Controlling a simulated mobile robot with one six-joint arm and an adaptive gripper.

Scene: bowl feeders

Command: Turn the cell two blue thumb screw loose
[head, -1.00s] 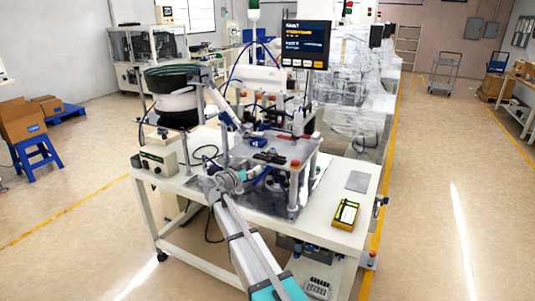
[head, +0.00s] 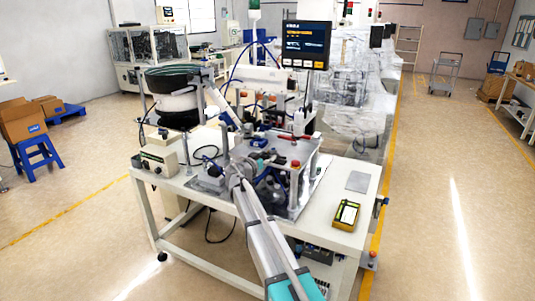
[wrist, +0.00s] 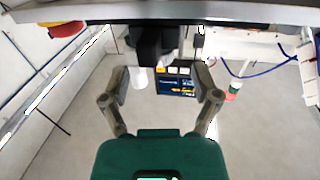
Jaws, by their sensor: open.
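The cell (head: 312,160) with its raised metal plate stands on the white table in the head view. Small blue parts (head: 259,142) show on top of the plate, but I cannot tell whether one is the thumb screw. My gripper (wrist: 162,84) is open and empty in the wrist view, its two fingers spread apart. A black block (wrist: 152,45) shows beyond and between the fingertips, under a long grey edge. I see no blue thumb screw between the fingers. In the head view my arm hides the front of the cell and the gripper is hard to make out.
A bowl feeder (head: 172,95) stands at the back left and a control box (head: 158,162) at the table's left. A monitor (head: 305,45) rises behind the cell. A yellow device (head: 345,214) and a grey plate (head: 357,181) lie on the right of the table (head: 335,180).

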